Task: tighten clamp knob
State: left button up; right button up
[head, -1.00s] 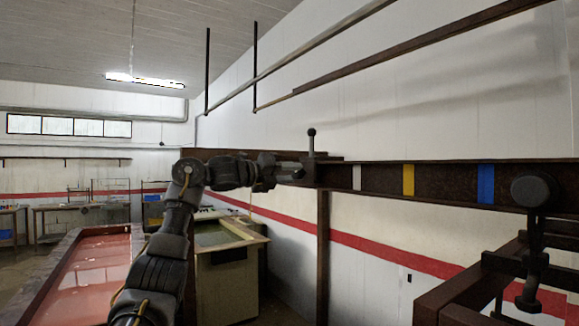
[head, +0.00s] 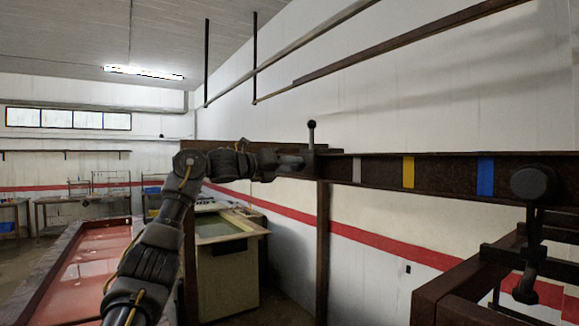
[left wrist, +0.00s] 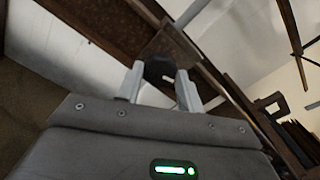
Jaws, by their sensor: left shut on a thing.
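The dark rail (head: 385,172) with white, yellow and blue bands runs along the wall. At its left end is a dark clamp (head: 310,163) with a ball-topped upright handle (head: 311,134). My left gripper (head: 296,163) reaches the clamp from the left in the head view. In the left wrist view, my left gripper (left wrist: 160,88) is shut on a dark knob (left wrist: 158,68) between its two pale fingers. The fingers hide the knob's sides there. In the head view the gripped knob is hard to make out. My right gripper is not in view.
A dark round knob (head: 533,183) on a stem stands in front of the rail at right, above a brown frame (head: 455,290). A red-topped trough (head: 80,270) lies at lower left, beside a pale tank (head: 228,265). A brown post (head: 322,250) stands under the rail.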

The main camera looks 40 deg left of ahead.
pick_arm(q)
jog(key=o, duration=0.6)
jog(key=shift+a+r, duration=0.1)
jog(key=shift+a, duration=0.05)
jog(key=o, duration=0.4)
jog(key=shift+a, duration=0.15)
jog(key=b+v, duration=0.4)
jog(key=v, duration=0.6)
jog(key=shift+s, duration=0.35)
jog(key=shift+a, duration=0.15)
